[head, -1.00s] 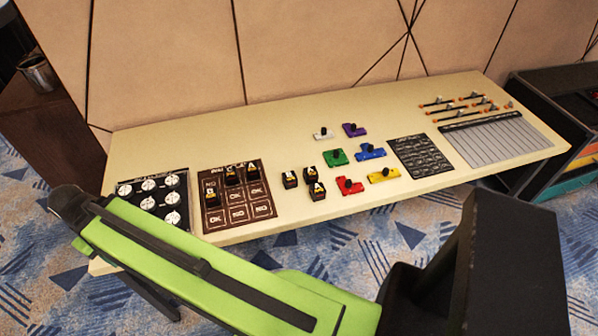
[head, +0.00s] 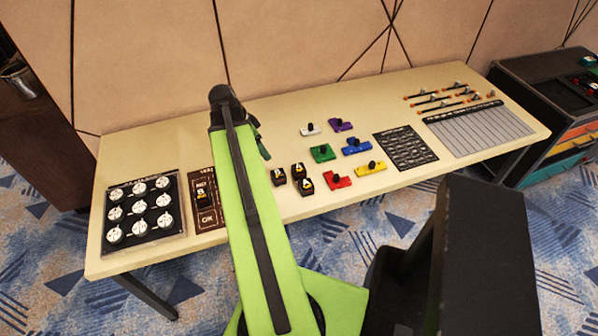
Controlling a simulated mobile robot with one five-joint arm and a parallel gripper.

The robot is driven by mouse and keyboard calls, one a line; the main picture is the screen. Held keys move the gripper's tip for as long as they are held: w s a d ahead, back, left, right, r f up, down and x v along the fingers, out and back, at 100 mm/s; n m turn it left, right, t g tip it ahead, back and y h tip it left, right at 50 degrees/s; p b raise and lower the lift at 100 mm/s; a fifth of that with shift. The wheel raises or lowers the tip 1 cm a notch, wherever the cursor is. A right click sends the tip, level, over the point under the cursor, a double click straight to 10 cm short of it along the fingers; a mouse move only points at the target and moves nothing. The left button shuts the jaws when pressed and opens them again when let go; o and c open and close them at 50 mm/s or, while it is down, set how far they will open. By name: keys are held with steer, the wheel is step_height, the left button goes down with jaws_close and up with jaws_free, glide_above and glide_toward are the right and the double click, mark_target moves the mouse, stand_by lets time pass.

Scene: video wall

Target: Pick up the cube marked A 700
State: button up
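Three loose dark cubes with orange and white marks stand on the cream table (head: 330,95), just right of my green arm: a left cube (head: 278,176), a back cube (head: 298,171) and a front cube (head: 305,187). The marks on top look like letters, but I cannot read "A 700" on any of them. Another dark cube (head: 204,197), marked B, sits on the brown board (head: 207,222) left of my arm. My arm hides the rest of that board. Only a small part of what looks like my gripper (head: 263,149) shows beyond my arm; its fingers cannot be made out.
A black dial panel (head: 145,235) lies at the left. Coloured knobbed pieces, including a red one (head: 338,180), lie right of the cubes. A dark textured mat (head: 405,148), a grey slatted board (head: 480,127) and several slim rods (head: 440,97) lie farther right. The table's back left is clear.

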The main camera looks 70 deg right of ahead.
steer(key=s+d+m, duration=0.3)
steer(key=s+d, duration=0.1)
steer(key=s, duration=0.2)
steer(key=b, duration=1.1)
glide_toward(298, 168)
steer(key=shift+g, duration=0.4)
steer(key=x, duration=0.4)
steer(key=w+x, duration=0.1)
steer(key=x, duration=0.1)
steer(key=shift+d+f, duration=0.1)
steer(key=shift+f, duration=0.2)
steer(key=shift+s, duration=0.1)
steer(key=b+x, duration=0.5)
steer(key=shift+s+f, duration=0.1)
steer(key=shift+f, duration=0.05)
steer(key=shift+r, duration=0.2)
steer(key=c, duration=1.5)
steer(key=shift+r, duration=0.1)
